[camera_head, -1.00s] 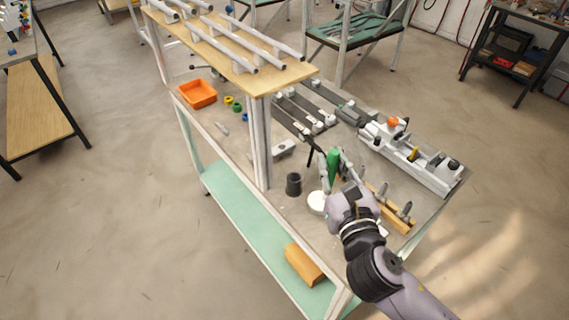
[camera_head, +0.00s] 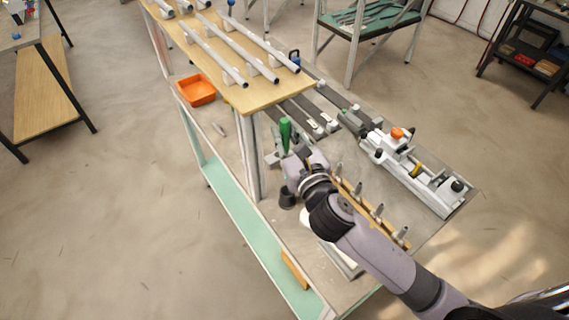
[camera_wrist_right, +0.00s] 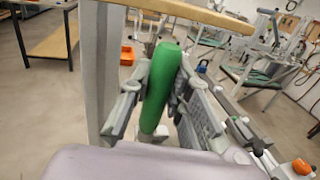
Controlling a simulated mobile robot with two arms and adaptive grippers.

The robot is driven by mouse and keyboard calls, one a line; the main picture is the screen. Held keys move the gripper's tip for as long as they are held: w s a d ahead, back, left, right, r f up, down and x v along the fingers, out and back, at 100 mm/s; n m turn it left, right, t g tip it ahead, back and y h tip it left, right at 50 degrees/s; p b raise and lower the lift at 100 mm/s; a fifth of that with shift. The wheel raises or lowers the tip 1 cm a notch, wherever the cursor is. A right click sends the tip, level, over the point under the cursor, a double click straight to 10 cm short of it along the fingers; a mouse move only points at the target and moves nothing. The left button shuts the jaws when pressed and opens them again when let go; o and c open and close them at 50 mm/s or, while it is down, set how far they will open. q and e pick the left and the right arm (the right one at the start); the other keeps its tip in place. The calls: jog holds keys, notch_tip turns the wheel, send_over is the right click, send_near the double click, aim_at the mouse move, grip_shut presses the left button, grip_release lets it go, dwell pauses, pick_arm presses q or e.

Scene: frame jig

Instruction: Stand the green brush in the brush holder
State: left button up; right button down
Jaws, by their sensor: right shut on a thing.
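My right gripper (camera_head: 288,156) is shut on the green brush (camera_head: 286,132). The brush stands upright, its green handle rising above the fingers. In the right wrist view the green handle (camera_wrist_right: 162,78) sits between the two grey fingers of the gripper (camera_wrist_right: 157,98). A dark cup, which looks like the brush holder (camera_head: 287,198), stands on the bench just below the gripper in the head view. The wrist hides part of it. The brush's lower end is hidden, so I cannot tell whether it is inside the cup. My left gripper is not in view.
A wooden shelf (camera_head: 262,96) with pipes and its white post stand close left of the gripper. A wooden rack (camera_head: 372,213) with several grey pegs lies to the right. A white fixture (camera_head: 415,172) is farther right. An orange bin (camera_head: 197,90) sits at back left.

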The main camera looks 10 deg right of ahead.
aim_at(287, 152)
notch_tip(287, 152, down, 5)
jog(key=shift+w+d+f+b, duration=0.1)
jog(key=shift+w+b, duration=0.05)
jog(key=shift+b, duration=0.25)
jog(key=shift+f, duration=0.15)
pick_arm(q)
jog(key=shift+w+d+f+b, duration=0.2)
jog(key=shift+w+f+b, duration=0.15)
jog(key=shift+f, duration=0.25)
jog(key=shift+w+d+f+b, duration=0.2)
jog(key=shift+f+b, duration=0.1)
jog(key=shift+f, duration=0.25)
pick_arm(e)
jog(key=shift+f, duration=2.1)
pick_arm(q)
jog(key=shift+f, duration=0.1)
pick_arm(e)
jog(key=shift+f, duration=0.1)
jog(key=c, duration=1.5)
grip_release()
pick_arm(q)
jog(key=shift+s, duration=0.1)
